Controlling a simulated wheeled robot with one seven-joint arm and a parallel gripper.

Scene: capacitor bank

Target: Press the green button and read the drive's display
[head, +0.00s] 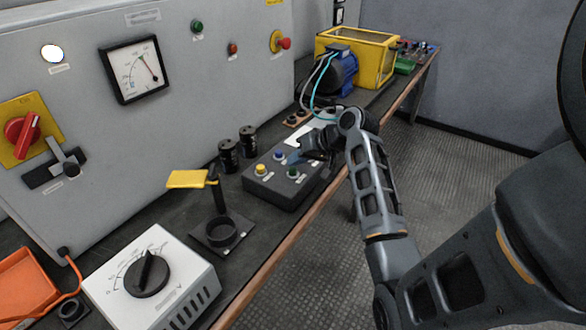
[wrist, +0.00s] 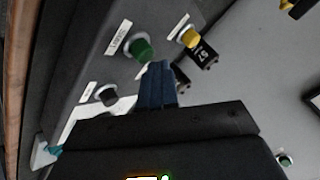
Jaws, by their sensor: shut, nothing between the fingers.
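In the wrist view the green button (wrist: 142,49) sits beside a white label, just past my fingertips. My gripper (head: 294,157) hovers over the box; its blue fingers (wrist: 158,80) are together and empty. I cannot tell whether they touch anything. A pale panel (head: 322,132) lies partly hidden behind my gripper. I cannot make out a readable drive display.
The grey cabinet (head: 90,95) with a dial meter (head: 135,70) and another green button (head: 197,26) stands behind. Two black cylinders (head: 229,155) (head: 248,141), a yellow-flagged stand (head: 216,232) and a white knob box (head: 150,280) are on the bench. Floor at right is clear.

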